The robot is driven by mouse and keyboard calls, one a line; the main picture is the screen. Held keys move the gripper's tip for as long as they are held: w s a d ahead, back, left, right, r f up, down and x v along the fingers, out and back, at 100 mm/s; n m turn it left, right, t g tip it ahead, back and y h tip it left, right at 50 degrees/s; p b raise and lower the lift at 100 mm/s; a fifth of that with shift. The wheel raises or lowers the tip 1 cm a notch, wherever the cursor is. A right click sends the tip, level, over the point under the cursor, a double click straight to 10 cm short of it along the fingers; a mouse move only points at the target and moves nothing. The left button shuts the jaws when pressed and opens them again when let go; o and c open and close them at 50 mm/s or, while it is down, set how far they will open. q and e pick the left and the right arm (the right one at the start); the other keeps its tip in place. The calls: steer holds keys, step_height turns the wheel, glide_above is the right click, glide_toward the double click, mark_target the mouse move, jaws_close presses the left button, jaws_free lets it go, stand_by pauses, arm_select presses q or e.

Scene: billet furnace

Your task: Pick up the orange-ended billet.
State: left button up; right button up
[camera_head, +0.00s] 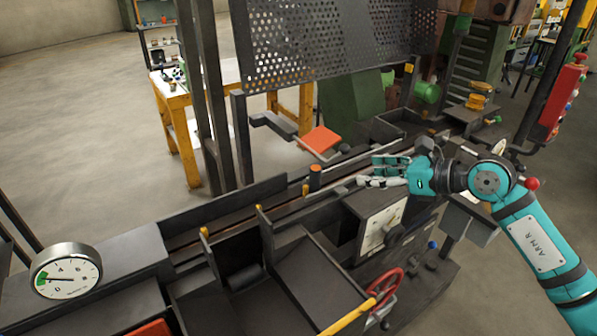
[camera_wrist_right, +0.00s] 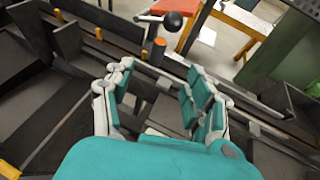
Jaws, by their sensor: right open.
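The orange-ended billet (camera_head: 315,180) is a short dark cylinder standing upright, its orange end on top, at the rail of the dark machine. In the right wrist view the billet (camera_wrist_right: 157,55) shows just beyond my fingertips, between their lines. My right gripper (camera_head: 367,171) is open and empty, to the right of the billet and apart from it, with its fingers pointing left toward it. In the wrist view its two teal-and-grey fingers (camera_wrist_right: 158,80) are spread. The billet's foot is partly hidden by the rail. My left gripper is not in view.
A black ball knob (camera_wrist_right: 173,21) stands close behind the billet. A perforated dark guard (camera_head: 340,40) hangs above the machine. Open dark chutes (camera_head: 310,280) lie in front, with a red handwheel (camera_head: 385,287) and a dial gauge (camera_head: 66,272) nearby.

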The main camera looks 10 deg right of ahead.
steer(key=p, duration=0.5)
glide_toward(319, 173)
steer(key=x, duration=0.4)
steer(key=shift+w+r, duration=0.25)
steer(key=shift+w, duration=0.15)
steer(key=shift+w+a+f, duration=0.25)
steer(key=shift+w+f, duration=0.05)
steer(key=shift+w, duration=0.05)
steer(key=shift+w+f, duration=0.1)
steer(key=p+x, duration=0.1)
steer(key=x, duration=0.1)
steer(key=p+x, duration=0.1)
steer(key=x, duration=0.1)
steer(key=shift+w+a+f, duration=0.1)
steer(key=shift+a+f, duration=0.1)
steer(key=shift+f, duration=0.2)
steer(key=shift+w+a+f, duration=0.1)
steer(key=shift+c, duration=0.6)
jaws_close()
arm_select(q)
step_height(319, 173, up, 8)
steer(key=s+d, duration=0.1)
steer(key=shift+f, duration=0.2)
